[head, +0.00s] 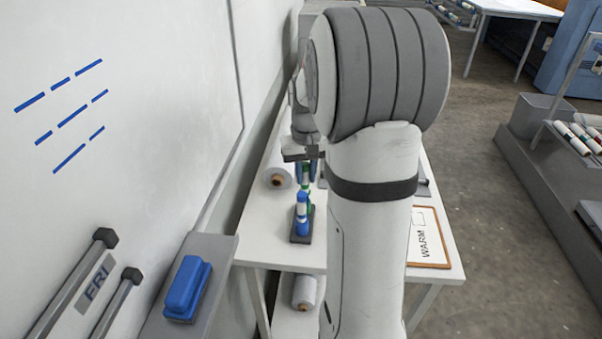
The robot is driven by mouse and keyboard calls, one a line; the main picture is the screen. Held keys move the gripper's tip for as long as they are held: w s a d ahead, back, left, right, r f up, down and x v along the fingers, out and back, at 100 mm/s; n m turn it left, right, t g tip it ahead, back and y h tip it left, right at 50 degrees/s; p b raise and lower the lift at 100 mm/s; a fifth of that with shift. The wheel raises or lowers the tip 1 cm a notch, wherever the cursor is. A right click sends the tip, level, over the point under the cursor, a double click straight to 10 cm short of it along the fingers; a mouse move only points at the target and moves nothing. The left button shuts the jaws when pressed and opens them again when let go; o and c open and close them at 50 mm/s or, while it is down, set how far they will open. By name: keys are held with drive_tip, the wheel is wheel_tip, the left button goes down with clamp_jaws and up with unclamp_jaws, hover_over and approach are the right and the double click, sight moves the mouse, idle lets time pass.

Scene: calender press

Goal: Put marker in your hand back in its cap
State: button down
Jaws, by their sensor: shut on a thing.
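My gripper (306,172) is seen small behind my own arm, pointing down over the white table. It is shut on a marker (306,168), of which only a little green shows between the fingers. A small dark stand (301,238) sits on the table just below and nearer to me. A blue-and-white upright piece (301,214) stands in it, with some green behind it. I cannot tell which of these pieces is the open cap, or whether the held marker touches the stand. My arm hides much of the table's middle.
The white table (260,240) stands against the whiteboard (130,120), which bears blue strokes. A white roll (278,178) lies left of the gripper. A clipboard marked WARM (428,245) lies at the right. A blue eraser (187,287) rests on a grey ledge in front.

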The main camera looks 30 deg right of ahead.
drive_tip(key=shift+f+b, duration=0.95)
drive_tip(key=shift+f, duration=0.45)
drive_tip(key=c, duration=1.2)
unclamp_jaws()
wheel_tip(320, 180, up, 7)
drive_tip(key=shift+r+b, duration=0.15)
drive_tip(key=shift+b, duration=0.2)
drive_tip(key=shift+r, duration=0.25)
drive_tip(key=shift+s+a, duration=0.1)
drive_tip(key=shift+a, duration=0.05)
drive_tip(key=s+a+f+n+t, duration=0.2)
drive_tip(key=s+a+n+t, duration=0.1)
drive_tip(key=s+a, duration=1.1)
drive_tip(key=s, duration=0.4)
drive_tip(key=shift+s+a+f, duration=0.25)
drive_tip(key=shift+a+f, duration=0.05)
drive_tip(key=shift+a, duration=0.1)
